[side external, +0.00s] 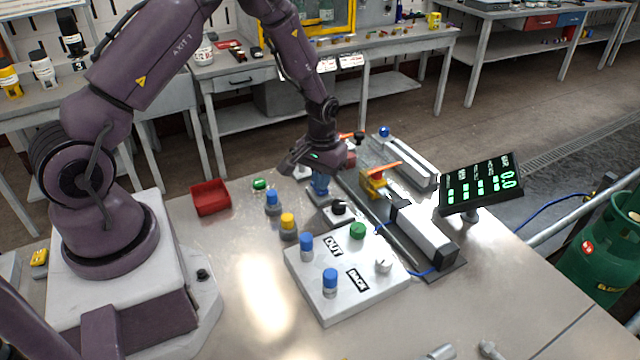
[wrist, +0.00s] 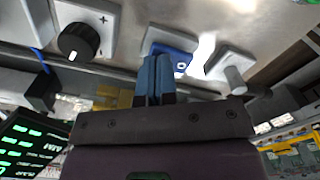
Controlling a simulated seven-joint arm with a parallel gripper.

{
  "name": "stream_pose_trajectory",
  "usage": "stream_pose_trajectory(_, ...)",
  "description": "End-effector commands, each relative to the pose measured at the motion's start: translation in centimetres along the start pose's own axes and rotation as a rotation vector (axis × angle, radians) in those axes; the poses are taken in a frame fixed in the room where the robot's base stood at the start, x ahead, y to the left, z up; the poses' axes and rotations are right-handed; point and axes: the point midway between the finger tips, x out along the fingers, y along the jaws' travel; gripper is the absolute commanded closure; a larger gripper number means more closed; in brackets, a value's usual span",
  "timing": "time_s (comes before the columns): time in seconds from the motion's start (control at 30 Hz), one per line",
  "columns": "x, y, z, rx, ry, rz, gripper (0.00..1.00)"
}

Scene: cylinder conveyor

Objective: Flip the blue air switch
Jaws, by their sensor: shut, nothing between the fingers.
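The blue air switch (wrist: 178,46) shows in the wrist view as a blue rocker with a pale round mark, set in a light grey plate. My gripper (wrist: 158,62) has its two blue fingers together and empty, with the tips overlapping the switch's near edge in the picture. Whether they touch it I cannot tell. In the side view my gripper (side external: 320,188) points down near the black knob (side external: 339,207).
The black knob also shows left of the switch in the wrist view (wrist: 76,42), with a grey lever (wrist: 234,78) to the right. A white button box (side external: 330,290), air cylinders (side external: 425,230) and a green-digit display (side external: 480,183) stand nearby. A red tray (side external: 210,198) lies to the left.

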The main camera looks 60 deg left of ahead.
Motion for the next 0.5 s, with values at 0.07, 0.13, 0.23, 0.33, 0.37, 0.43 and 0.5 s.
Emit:
stream_pose_trajectory(0.07,-0.8,0.0,0.0,0.000,0.002,0.000,1.00)
stream_pose_trajectory(0.13,-1.3,0.0,0.0,0.000,0.001,0.000,1.00)
stream_pose_trajectory(0.23,-2.1,0.0,0.0,0.000,0.001,0.000,1.00)
stream_pose_trajectory(0.33,-3.0,0.0,0.0,0.000,0.002,0.001,1.00)
stream_pose_trajectory(0.37,-3.2,0.0,0.0,0.000,0.002,0.001,1.00)
stream_pose_trajectory(0.43,-3.7,0.0,0.0,0.000,0.001,0.000,1.00)
stream_pose_trajectory(0.5,-4.3,0.0,0.0,0.000,0.002,0.001,1.00)
